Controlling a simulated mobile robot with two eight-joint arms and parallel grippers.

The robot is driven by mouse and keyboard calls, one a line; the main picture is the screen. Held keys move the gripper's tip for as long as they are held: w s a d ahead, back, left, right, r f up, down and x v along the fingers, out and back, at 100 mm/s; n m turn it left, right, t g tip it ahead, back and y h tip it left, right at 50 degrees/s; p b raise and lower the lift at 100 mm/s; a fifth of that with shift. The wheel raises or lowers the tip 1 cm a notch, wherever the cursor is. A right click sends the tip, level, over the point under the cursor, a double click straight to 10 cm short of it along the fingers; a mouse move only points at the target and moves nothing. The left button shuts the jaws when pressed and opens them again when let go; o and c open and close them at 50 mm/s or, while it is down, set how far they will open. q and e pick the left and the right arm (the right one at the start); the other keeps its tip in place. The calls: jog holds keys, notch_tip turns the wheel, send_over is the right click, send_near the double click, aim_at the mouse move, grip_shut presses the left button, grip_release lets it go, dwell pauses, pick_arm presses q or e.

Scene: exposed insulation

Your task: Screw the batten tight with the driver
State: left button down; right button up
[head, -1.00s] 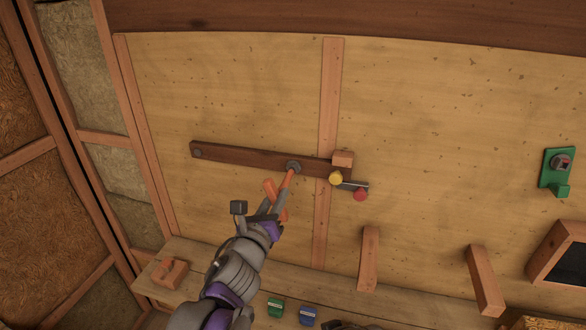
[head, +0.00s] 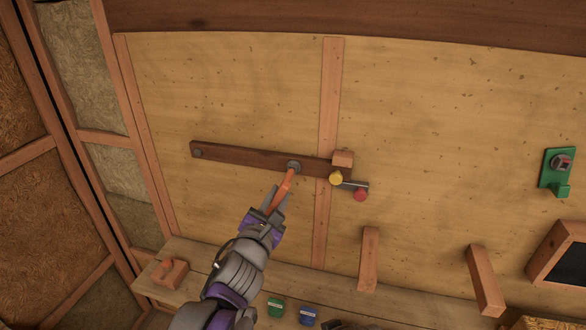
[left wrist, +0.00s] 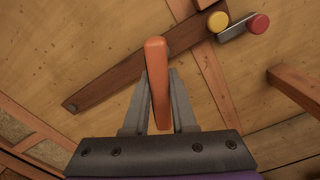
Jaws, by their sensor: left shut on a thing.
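The batten (head: 240,157) is a dark brown strip on the plywood wall, sloping slightly down to the right. It also crosses the left wrist view (left wrist: 120,78). It has a grey round screw head (head: 198,153) at its left end and another (head: 294,167) towards its right end. My left gripper (head: 274,203) is shut on the orange driver (head: 284,187), below the right-hand screw. The driver's far end reaches that screw; whether it is seated cannot be told. The left wrist view shows the orange handle (left wrist: 157,75) between the fingers, hiding part of the batten.
A small wood block (head: 343,158), a yellow knob (head: 336,178) and a red knob (head: 361,195) sit by the batten's right end. Below are a bench (head: 200,258), a wooden piece (head: 170,273), and green (head: 275,307) and blue (head: 308,315) boxes. A green holder (head: 556,170) is far right.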

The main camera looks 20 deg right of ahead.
pick_arm(q)
jog(key=shift+n, duration=0.5)
jog(key=shift+v, duration=1.6)
